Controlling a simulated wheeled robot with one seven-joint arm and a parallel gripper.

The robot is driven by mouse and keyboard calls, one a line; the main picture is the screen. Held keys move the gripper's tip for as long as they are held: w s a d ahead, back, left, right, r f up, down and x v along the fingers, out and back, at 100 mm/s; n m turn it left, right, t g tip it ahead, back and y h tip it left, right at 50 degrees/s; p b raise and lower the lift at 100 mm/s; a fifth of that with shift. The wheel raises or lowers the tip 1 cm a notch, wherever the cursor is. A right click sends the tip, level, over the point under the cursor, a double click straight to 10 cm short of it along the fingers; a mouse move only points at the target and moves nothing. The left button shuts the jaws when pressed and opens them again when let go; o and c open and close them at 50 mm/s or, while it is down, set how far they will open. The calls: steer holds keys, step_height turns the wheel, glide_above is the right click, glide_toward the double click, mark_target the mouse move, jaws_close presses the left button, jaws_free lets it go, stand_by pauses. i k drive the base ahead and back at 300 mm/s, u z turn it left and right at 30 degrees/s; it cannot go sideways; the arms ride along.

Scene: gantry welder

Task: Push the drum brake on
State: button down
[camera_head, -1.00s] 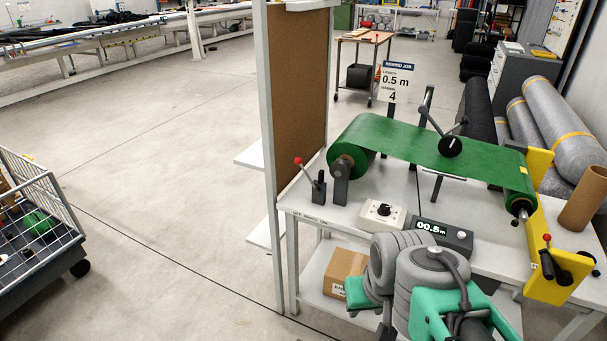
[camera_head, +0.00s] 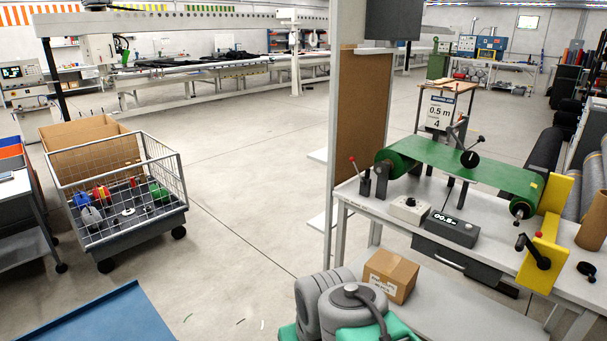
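A rewinding bench (camera_head: 400,215) stands at the right with a green sheet (camera_head: 450,168) stretched between two rolls. A small black lever with a red knob (camera_head: 352,158) stands at the left roll (camera_head: 391,165), tilted up and left. A black crank handle (camera_head: 533,250) is on the yellow plate (camera_head: 541,263) at the right roll (camera_head: 522,207). I cannot tell for sure which part is the drum brake. Parts of my grey and teal arm show at the bottom; my gripper's fingers are not in view.
A cardboard box (camera_head: 390,276) sits on the bench's lower shelf. A brown panel (camera_head: 364,110) in a grey frame stands at the bench's left end. A wire cart (camera_head: 121,200) stands left, a blue surface (camera_head: 100,318) front left.

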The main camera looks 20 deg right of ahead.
mark_target(363, 183)
steer(key=z, duration=0.75)
steer(key=i, duration=1.7)
steer(key=u, duration=1.2)
steer(key=i, duration=0.3)
steer(key=u, duration=0.25)
